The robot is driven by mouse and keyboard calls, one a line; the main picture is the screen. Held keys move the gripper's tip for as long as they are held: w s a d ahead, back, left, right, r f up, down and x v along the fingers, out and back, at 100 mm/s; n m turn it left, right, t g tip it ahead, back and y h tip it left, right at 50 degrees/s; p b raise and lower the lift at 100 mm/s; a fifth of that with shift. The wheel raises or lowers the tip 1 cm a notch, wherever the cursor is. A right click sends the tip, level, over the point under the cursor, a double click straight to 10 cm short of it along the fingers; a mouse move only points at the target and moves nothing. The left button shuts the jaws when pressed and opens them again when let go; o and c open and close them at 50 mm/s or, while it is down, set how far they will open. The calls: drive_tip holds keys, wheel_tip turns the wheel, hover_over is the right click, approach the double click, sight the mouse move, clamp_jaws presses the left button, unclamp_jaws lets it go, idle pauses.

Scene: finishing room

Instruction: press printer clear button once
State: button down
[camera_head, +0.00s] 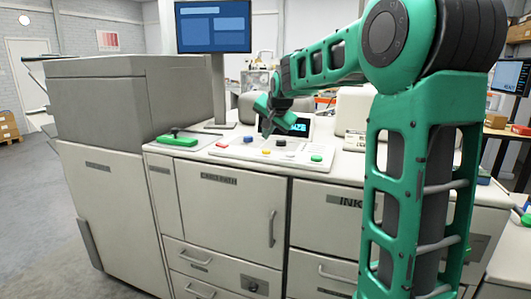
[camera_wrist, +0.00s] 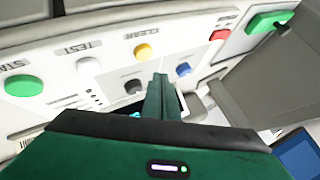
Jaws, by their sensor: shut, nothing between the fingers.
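The printer's clear button is a round yellow button (camera_wrist: 143,52) beside the upside-down CLEAR label in the wrist view. It also shows in the head view (camera_head: 266,152) on the light control panel (camera_head: 240,152). My gripper (camera_wrist: 159,78) is shut and empty, its green fingers pointing towards the panel. In the wrist view the fingertips appear just below and right of the yellow button, between a dark knob (camera_wrist: 133,87) and a blue button (camera_wrist: 183,69). In the head view my gripper (camera_head: 266,122) hangs above the panel. No contact with the button shows.
A red button (camera_wrist: 220,36), a white TEST button (camera_wrist: 88,65) and a green button (camera_wrist: 24,86) share the panel. A green-handled part (camera_head: 180,137) lies left of it. A small display (camera_head: 298,126) stands behind, and a monitor (camera_head: 213,26) rises at the back.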

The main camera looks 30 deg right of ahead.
sight(267, 151)
drive_tip(key=shift+f, duration=1.05)
drive_tip(key=shift+f, duration=0.1)
idle(1.3)
drive_tip(key=shift+s+f, duration=0.15)
drive_tip(key=shift+f, duration=0.1)
drive_tip(key=shift+f, duration=0.4)
idle(0.6)
drive_tip(key=shift+r, duration=0.8)
drive_tip(key=shift+r, duration=2.5)
